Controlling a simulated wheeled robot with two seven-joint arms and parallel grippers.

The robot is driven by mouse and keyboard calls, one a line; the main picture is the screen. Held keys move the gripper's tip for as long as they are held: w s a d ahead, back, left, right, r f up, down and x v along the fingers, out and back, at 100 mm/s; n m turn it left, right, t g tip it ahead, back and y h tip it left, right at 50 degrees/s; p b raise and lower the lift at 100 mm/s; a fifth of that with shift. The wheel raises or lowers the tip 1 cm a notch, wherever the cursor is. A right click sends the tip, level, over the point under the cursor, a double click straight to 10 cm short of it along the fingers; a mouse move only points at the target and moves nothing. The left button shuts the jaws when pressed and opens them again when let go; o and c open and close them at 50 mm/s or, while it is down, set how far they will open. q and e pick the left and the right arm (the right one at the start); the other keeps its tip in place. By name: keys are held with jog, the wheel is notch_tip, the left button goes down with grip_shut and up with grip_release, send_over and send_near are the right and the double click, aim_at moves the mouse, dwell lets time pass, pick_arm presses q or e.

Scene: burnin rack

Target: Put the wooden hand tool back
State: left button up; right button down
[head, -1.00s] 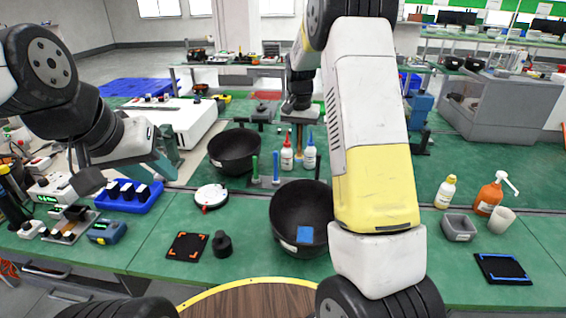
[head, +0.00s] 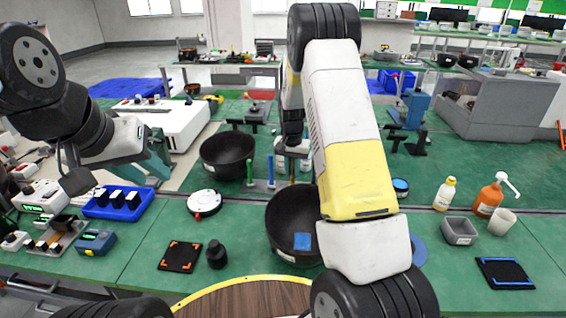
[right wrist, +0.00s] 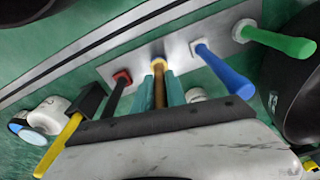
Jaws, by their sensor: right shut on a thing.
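The wooden hand tool shows in the right wrist view as a tan handle (right wrist: 158,88) with a yellowish ring at its far end. My right gripper (right wrist: 161,92) is shut on it, with teal fingers on both sides. The ring end is at the metal rack plate (right wrist: 135,66), in line with the other handles; I cannot tell whether it is fully seated. In the head view the right gripper (head: 292,165) is at the rack, just right of its green and blue handles, partly hidden by my arm. My left gripper (head: 158,160) is over the left bench, its opening unclear.
Beside the tool stand a blue handle (right wrist: 225,70), a green handle (right wrist: 280,40) and a red-and-black handle (right wrist: 118,90). A yellow-handled tool (right wrist: 62,140) lies at left in the wrist view. Black bowls (head: 228,150) (head: 285,240) stand close behind and in front of the rack.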

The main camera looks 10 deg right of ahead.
jog(key=c, duration=1.3)
grip_release()
jog(key=shift+f, duration=0.1)
jog(key=shift+c, duration=0.2)
jog(key=s+a+r+n+t+y, duration=0.1)
jog(key=s+r, duration=0.3)
jog(key=r, duration=0.6)
jog(key=s+r, duration=0.4)
jog(key=r, duration=0.6)
jog(key=s+a+r+n+t, duration=0.1)
jog(key=s+r, duration=0.1)
jog(key=s, duration=0.6)
jog(key=s+a+r+n+t+y, duration=0.1)
jog(key=s+r+n, duration=0.1)
jog(key=s, duration=0.7)
jog(key=s+a+r+n+t, duration=0.1)
jog(key=s+r+t, duration=0.1)
jog(key=s, duration=0.6)
jog(key=shift+s+a+r+n+y, duration=0.15)
jog(key=shift+a+r+n+y, duration=0.25)
jog(key=shift+r, duration=0.4)
